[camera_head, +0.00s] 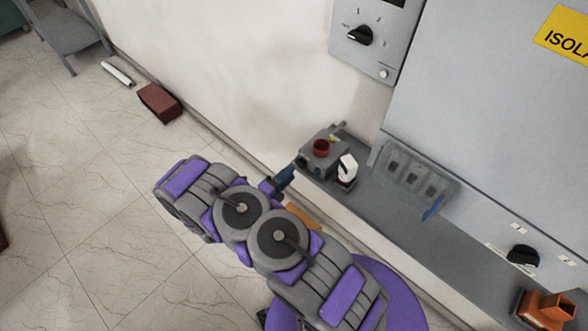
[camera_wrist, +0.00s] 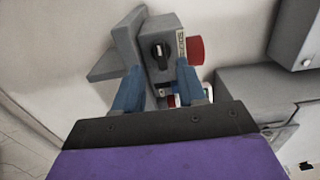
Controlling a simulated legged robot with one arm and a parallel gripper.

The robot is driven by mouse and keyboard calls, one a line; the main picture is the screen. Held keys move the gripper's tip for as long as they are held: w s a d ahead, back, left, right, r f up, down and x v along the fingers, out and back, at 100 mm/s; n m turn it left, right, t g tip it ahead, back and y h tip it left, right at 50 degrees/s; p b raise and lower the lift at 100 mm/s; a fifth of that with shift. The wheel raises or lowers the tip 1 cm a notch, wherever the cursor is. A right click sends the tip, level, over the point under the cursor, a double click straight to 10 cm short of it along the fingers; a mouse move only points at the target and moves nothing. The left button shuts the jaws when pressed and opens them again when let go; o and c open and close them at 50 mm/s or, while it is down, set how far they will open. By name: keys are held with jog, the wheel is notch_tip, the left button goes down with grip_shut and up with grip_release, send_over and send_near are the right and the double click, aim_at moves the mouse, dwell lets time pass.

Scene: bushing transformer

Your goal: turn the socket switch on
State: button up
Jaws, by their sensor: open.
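The socket switch is a grey box (camera_head: 318,160) with a red round part (camera_head: 321,148), at the wall end of a grey ledge. In the wrist view the box (camera_wrist: 124,42) shows a black rotary knob (camera_wrist: 160,54) on its face, a small label (camera_wrist: 181,46) and the red part (camera_wrist: 196,50). My gripper (camera_wrist: 157,70) is open, with its two blue fingers spread and nothing clearly held between them. The knob appears just beyond and between the fingertips. In the head view my gripper (camera_head: 286,177) is just left of the box; contact cannot be told.
A small white and red item (camera_head: 347,169) stands beside the box on the ledge (camera_head: 385,212). A clear holder (camera_head: 415,174), a black knob (camera_head: 522,255) and an orange item (camera_head: 546,309) are farther right. A control panel (camera_head: 367,42) hangs above. A brick (camera_head: 159,102) lies on the floor.

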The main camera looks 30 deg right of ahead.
aim_at(298, 165)
jog(key=x, duration=0.4)
jog(key=shift+a, duration=0.15)
grip_shut()
